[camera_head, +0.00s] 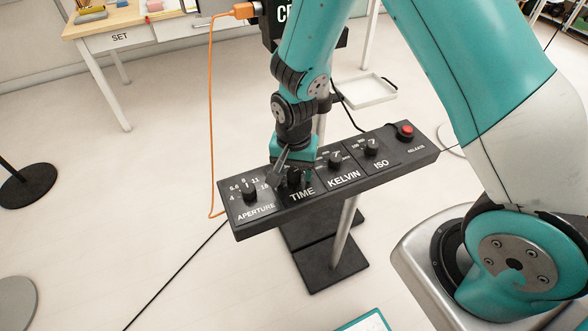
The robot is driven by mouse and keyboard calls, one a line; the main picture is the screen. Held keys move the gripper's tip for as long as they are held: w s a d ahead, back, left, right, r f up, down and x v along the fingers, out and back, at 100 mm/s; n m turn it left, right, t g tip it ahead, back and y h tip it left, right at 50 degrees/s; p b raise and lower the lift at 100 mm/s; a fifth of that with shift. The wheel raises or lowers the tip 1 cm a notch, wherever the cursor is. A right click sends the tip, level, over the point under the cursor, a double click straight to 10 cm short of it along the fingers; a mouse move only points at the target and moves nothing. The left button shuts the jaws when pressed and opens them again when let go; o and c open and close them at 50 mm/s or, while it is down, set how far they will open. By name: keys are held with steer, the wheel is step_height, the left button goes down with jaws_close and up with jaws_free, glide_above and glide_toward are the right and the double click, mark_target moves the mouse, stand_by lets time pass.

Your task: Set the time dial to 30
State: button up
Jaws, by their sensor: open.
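The black control panel (385,178) stands on a grey post in the middle of the view. The time dial (293,178) is the second knob from the left, above the word TIME. My gripper (290,179) is open over it and points down, with its fingers around or just beside the knob. I cannot tell whether they touch it. The fingers and wrist hide the dial's numbers and most of the knob, so its setting cannot be read.
The aperture knob (249,192) is close on the left; the kelvin knob (334,160) and ISO knob (370,147) are on the right. A red release button (405,131) sits at the right end. An orange cable (211,120) hangs behind. A white tray (365,91) lies beyond the panel.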

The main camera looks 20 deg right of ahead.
steer(key=shift+f, duration=0.4)
steer(key=shift+c, duration=0.3)
steer(key=c, duration=0.9)
steer(key=shift+o, duration=0.2)
